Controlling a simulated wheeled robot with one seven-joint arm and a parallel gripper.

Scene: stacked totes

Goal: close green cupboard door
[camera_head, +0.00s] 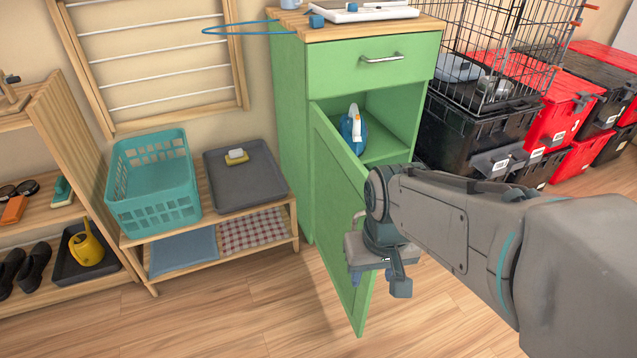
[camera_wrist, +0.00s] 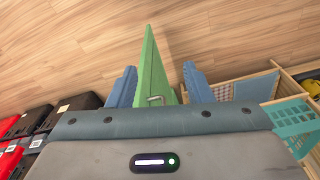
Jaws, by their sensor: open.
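The green cupboard (camera_head: 292,130) stands at the centre against the wall. Its lower door (camera_head: 335,215) is hinged on the left and swung wide open toward me, so the inside shows. My gripper (camera_head: 378,282) is at the free edge of the door, pointing down, with its fingers open. In the wrist view the door (camera_wrist: 152,62) appears nearly edge-on between the two spread fingers (camera_wrist: 160,80), with a small metal handle (camera_wrist: 155,100) close to the palm. I cannot tell whether a finger touches the door. My arm hides part of the cupboard's lower right.
A blue-and-white iron (camera_head: 352,132) stands inside the cupboard. The drawer (camera_head: 375,70) above is shut. A low bench with a teal basket (camera_head: 150,185) and grey tray (camera_head: 245,170) is at left. Black and red totes (camera_head: 480,140) stand at right. The floor in front is clear.

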